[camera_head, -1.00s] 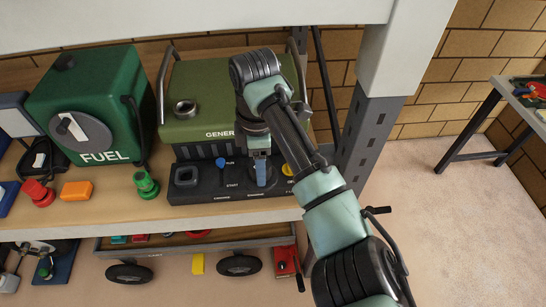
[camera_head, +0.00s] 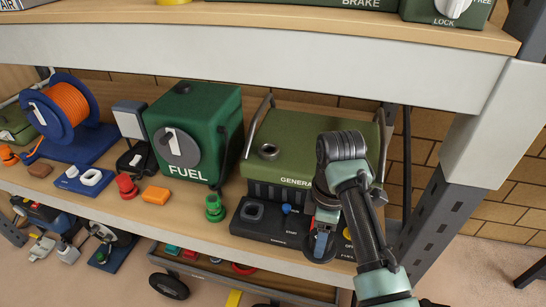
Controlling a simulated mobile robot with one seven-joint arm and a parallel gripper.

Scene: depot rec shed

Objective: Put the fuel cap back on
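The green generator (camera_head: 345,174) stands on the middle shelf with an open dark filler neck (camera_head: 268,152) on its top. A green ribbed cap (camera_head: 215,208) and a red ribbed cap (camera_head: 127,186) stand on the shelf in front of the green FUEL box (camera_head: 205,118); neither carries a readable label. My gripper (camera_head: 321,243) points down over the generator's black front panel (camera_head: 263,228), right of the blue knob. Something blue shows at its fingertips; I cannot tell whether it is held. The caps are well to the left of my gripper.
An orange block (camera_head: 155,195) lies between the caps. A blue cable reel (camera_head: 68,108) stands farther left. The upper shelf (camera_head: 250,50) overhangs the generator, and a grey post (camera_head: 425,215) stands right of my arm.

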